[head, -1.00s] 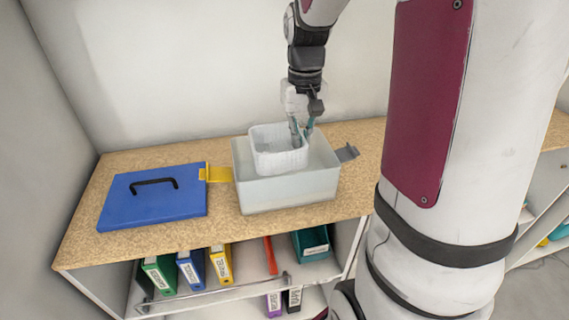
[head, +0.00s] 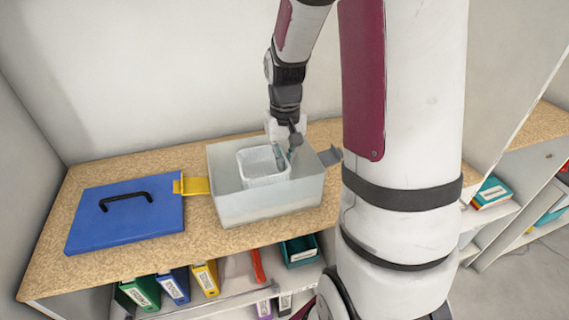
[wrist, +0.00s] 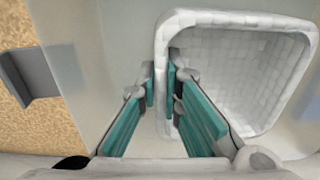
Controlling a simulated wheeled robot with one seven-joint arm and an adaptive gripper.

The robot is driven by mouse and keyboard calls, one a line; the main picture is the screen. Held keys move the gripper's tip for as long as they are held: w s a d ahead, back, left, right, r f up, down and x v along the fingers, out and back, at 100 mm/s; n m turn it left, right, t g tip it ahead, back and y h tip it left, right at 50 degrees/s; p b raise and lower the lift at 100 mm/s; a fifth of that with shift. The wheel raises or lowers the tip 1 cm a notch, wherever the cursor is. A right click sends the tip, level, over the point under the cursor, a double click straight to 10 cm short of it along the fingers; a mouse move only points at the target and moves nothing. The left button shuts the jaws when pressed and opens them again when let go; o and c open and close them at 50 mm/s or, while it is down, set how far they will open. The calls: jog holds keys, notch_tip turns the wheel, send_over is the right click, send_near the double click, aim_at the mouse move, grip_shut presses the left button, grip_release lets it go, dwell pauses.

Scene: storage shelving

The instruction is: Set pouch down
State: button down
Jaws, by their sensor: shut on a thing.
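A small white basket (head: 262,178) with a tiled-looking surface sits low inside a translucent grey box (head: 268,206) on the shelf top. My gripper (head: 286,155) reaches down into the box at the basket's right side. In the wrist view, my gripper's teal-padded fingers (wrist: 161,85) are shut on the wall of the basket (wrist: 240,60), one finger inside and one outside. The basket looks empty and roughly upright. Its underside is hidden, so I cannot tell whether it touches the box floor. I see no separate pouch.
A blue lid (head: 125,220) with a black handle lies left of the box. A yellow latch (head: 190,185) and a grey latch (head: 330,156) stick out from the box sides. Binders (head: 175,284) and a teal bin (head: 300,250) stand on the shelf below.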

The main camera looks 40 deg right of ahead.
jog(key=shift+f, duration=0.5)
jog(key=c, duration=1.8)
grip_release()
jog(key=shift+f, duration=0.1)
jog(key=shift+o, duration=0.2)
